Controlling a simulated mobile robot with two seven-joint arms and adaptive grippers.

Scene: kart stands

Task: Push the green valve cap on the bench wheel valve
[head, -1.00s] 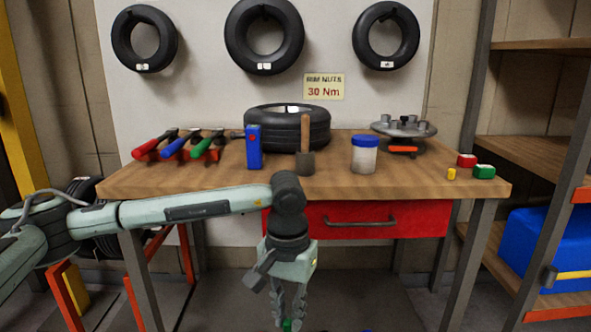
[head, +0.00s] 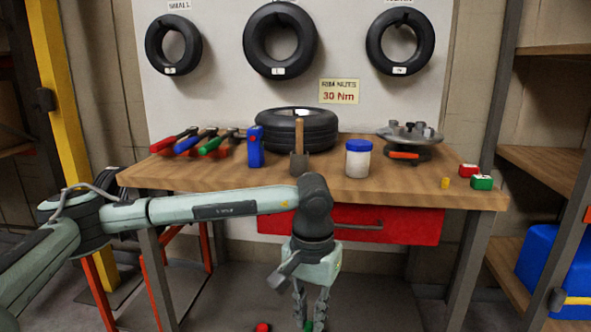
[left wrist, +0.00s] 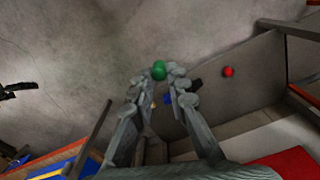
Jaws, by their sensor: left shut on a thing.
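My left gripper (head: 311,308) points down in front of the bench, low in the head view. It is shut on a small green cap (head: 309,326), which shows at its fingertips. In the left wrist view the green cap (left wrist: 159,69) sits between the fingertips of the left gripper (left wrist: 161,78). A black tyre or wheel (head: 296,135) lies flat on the wooden bench (head: 235,182), behind and above the gripper. Its valve is too small or hidden to make out. My right gripper is not in view.
The bench holds coloured-handled tools (head: 200,141), a blue box (head: 255,147), a brush-like tool (head: 299,150), a blue-lidded jar (head: 357,160) and a grey hub (head: 409,136). A red drawer (head: 420,224) sits under its top. A red object (head: 262,327) lies low in front.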

